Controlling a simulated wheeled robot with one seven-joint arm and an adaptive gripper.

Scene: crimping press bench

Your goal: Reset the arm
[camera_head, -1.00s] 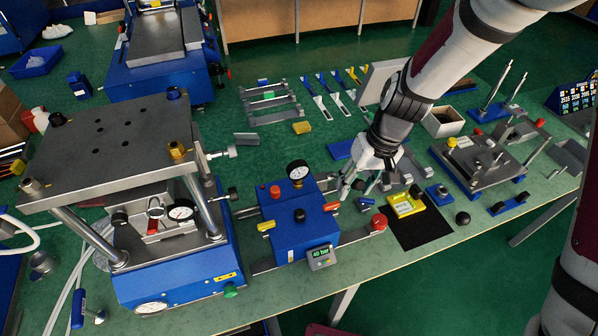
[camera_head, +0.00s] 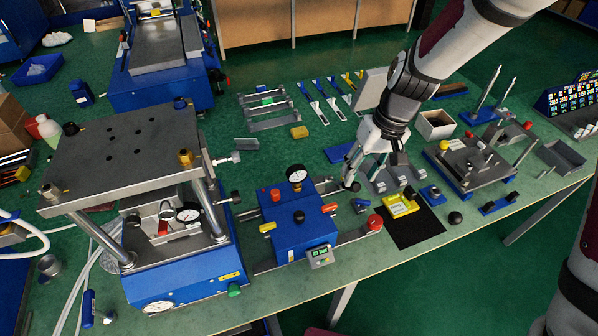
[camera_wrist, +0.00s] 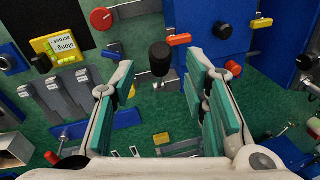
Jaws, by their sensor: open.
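My gripper (camera_head: 368,170) hangs over the green bench, to the right of the blue pressure box with the gauge. In the wrist view my gripper (camera_wrist: 162,95) has its fingers spread wide, with teal pads and nothing between them touching. A black knob (camera_wrist: 161,58) on a metal stem shows beyond the gap between the fingers. The fingertips in the head view are above the bench near grey blocks (camera_head: 398,178); their exact height is hard to tell.
The blue box (camera_head: 298,222) and the large press (camera_head: 185,260) stand to the left. A yellow level (camera_head: 400,206) lies on a black mat (camera_head: 416,230). A grey fixture plate (camera_head: 480,162) and an open carton (camera_head: 437,125) are to the right. Open-end tools lie behind.

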